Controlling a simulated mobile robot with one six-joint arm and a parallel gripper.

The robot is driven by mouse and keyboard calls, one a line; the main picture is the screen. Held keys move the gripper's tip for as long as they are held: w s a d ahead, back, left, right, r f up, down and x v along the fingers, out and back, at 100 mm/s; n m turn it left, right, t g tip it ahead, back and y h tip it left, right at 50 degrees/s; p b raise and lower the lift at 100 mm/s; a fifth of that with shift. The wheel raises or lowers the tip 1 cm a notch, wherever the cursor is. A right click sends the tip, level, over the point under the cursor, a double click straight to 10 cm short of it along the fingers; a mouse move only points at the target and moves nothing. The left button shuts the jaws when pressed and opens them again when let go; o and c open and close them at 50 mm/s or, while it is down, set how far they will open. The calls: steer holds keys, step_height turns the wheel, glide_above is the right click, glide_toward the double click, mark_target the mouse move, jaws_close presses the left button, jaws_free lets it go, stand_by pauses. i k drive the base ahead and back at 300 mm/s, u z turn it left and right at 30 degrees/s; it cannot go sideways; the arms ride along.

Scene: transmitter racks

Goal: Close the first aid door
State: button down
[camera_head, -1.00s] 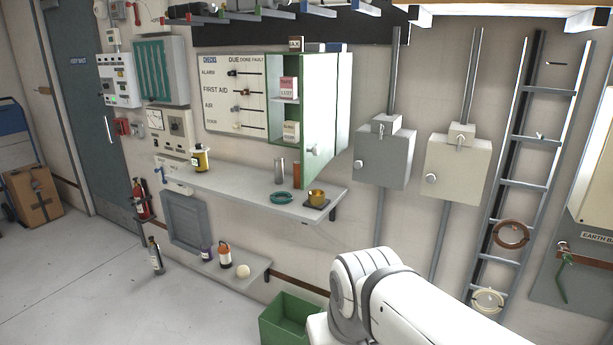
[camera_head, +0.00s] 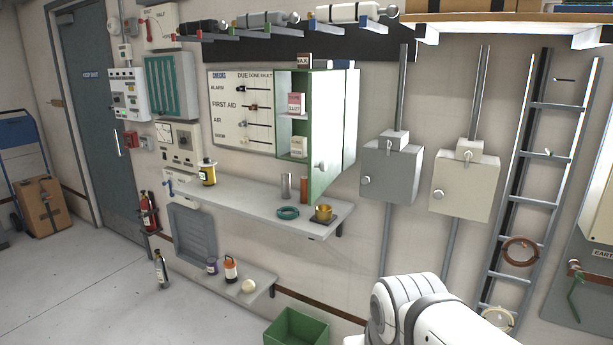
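The first aid cabinet (camera_head: 293,76) is a green box on the wall above a grey shelf. Small boxes, one pink and white (camera_head: 296,104) and one cream (camera_head: 298,147), sit on the shelves inside. My white arm shows at the bottom right, low and apart from the door. My gripper is outside the picture.
The shelf (camera_head: 245,200) under the cabinet holds a yellow bottle (camera_head: 207,172), cylinders (camera_head: 286,186), a teal ring (camera_head: 288,212) and a brass cup (camera_head: 323,212). Grey (camera_head: 391,172) and cream (camera_head: 466,187) switch boxes are right of the door. A green bin (camera_head: 297,328) stands below.

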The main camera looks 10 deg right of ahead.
mark_target(326, 88)
steer(key=u, duration=0.05)
steer(key=i, duration=0.95)
steer(key=z, duration=0.1)
